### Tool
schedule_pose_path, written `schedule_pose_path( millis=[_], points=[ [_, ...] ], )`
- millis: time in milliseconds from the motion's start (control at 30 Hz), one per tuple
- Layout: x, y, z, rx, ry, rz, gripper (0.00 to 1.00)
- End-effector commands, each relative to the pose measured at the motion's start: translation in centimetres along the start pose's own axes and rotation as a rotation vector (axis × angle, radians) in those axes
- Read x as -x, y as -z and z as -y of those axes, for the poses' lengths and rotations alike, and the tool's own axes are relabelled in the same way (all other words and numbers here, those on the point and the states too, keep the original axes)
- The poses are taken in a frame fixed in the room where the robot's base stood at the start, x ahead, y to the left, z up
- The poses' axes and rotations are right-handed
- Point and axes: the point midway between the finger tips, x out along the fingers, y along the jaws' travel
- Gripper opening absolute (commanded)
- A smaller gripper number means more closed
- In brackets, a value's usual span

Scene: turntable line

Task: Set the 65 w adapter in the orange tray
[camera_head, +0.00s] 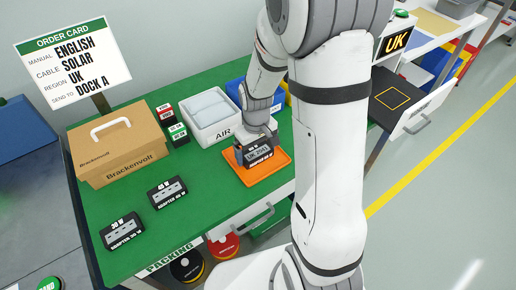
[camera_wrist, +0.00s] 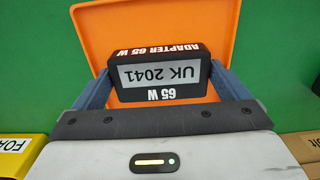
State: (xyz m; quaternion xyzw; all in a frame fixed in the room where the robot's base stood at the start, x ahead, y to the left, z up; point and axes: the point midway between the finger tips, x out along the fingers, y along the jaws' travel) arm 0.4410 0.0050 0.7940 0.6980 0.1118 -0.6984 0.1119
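The black 65 W adapter (camera_head: 257,153) has a grey UK 2041 label facing up. It also shows in the wrist view (camera_wrist: 160,75). It is over the orange tray (camera_head: 262,179), within its outline; I cannot tell whether it touches the tray floor. The tray also fills the background of the wrist view (camera_wrist: 215,25). My gripper (camera_wrist: 160,82) has a blue-grey finger against each end of the adapter and appears shut on it. In the head view my arm hides part of the fingers and the tray's far side.
A 30 W adapter (camera_head: 122,228) and a 45 W adapter (camera_head: 167,192) lie on the green table (camera_head: 195,220). A Brackenvolt carton (camera_head: 120,150), a white box (camera_head: 209,115) and an order card (camera_head: 72,62) stand at the left and back. A drawer is open (camera_head: 240,222).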

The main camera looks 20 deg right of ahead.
Motion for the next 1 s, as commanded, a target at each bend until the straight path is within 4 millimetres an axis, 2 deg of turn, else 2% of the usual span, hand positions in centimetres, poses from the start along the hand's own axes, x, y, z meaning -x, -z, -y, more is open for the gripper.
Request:
schedule_pose_path(
  millis=[367,467,800,1000],
  points=[
    [0.7,0.0,-0.1,-0.001,0.000,-0.001,1.00],
    [2.0,0.1,-0.1,-0.001,-0.001,-0.004,1.00],
    [9.3,0.1,-0.1,-0.002,-0.002,-0.005,1.00],
    [11.8,0.0,-0.1,-0.002,-0.001,-0.002,1.00]
  ],
)
